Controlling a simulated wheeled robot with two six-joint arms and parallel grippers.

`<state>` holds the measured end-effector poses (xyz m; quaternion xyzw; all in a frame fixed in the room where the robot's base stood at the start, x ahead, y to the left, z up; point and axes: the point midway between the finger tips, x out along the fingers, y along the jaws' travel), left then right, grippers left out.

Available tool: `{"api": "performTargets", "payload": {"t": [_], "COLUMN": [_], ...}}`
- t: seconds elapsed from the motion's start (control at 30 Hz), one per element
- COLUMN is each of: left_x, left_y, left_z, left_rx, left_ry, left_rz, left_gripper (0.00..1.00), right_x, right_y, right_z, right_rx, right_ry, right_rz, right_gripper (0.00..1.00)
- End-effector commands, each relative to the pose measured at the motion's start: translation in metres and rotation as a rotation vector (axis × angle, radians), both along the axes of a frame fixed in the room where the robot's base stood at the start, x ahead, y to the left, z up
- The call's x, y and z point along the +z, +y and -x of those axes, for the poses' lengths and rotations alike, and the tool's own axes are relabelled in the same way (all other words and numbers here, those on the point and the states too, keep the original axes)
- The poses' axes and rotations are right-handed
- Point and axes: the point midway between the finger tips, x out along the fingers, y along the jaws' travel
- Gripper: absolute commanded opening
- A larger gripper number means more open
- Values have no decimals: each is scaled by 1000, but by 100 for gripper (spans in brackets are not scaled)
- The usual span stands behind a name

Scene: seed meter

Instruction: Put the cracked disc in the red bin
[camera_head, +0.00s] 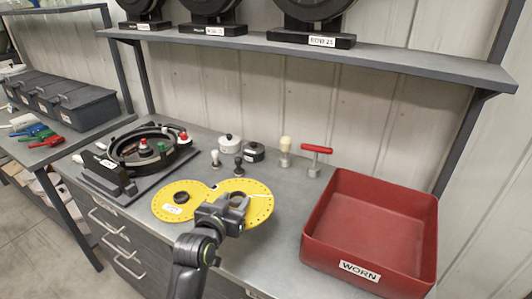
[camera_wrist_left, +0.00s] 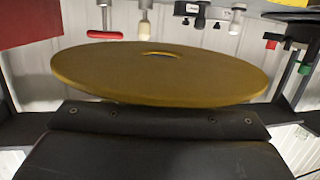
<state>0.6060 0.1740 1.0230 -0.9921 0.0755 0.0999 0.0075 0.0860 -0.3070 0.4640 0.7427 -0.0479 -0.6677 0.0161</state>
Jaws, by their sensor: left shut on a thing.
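Two yellow discs with small holes around their rims show in the head view. One disc (camera_head: 170,207) lies on the bench with a label and a dark hub. The other disc (camera_head: 258,208) is in my left gripper (camera_head: 233,201), which is shut on its near edge. The held disc (camera_wrist_left: 160,75) fills the middle of the left wrist view, seen nearly edge-on with its centre hole. I cannot make out a crack on either disc. The red bin (camera_head: 400,200), labelled WORN, stands right of the gripper, empty and open. My right gripper is not in view.
A black round seed meter housing (camera_head: 124,152) stands at the left. A shelf (camera_head: 400,63) overhangs the back. The bench between gripper and bin is clear.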

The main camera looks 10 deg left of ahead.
Motion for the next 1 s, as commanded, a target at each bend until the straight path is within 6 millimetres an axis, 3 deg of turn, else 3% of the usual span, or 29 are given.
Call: {"api": "performTargets", "payload": {"t": [0.13, 0.27, 0.4, 0.6, 0.8, 1.0], "left_x": [15, 47, 88, 130, 146, 147], "left_y": [0, 1, 7, 18, 25, 25], "left_z": [2, 12, 32, 64, 83, 85], "left_rx": [3, 16, 51, 112, 147, 151], "left_ry": [-6, -13, -15, -12, -5, 0], "left_rz": [-6, -18, -28, -17, -2, 0], "left_gripper": [20, 20, 20, 20, 20, 20], "right_x": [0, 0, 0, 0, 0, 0], "right_y": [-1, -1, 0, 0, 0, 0], "right_z": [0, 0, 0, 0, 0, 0], "right_rx": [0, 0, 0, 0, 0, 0], "right_ry": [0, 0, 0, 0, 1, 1], "right_rz": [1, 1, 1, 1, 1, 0], "right_gripper": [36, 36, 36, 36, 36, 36]}}
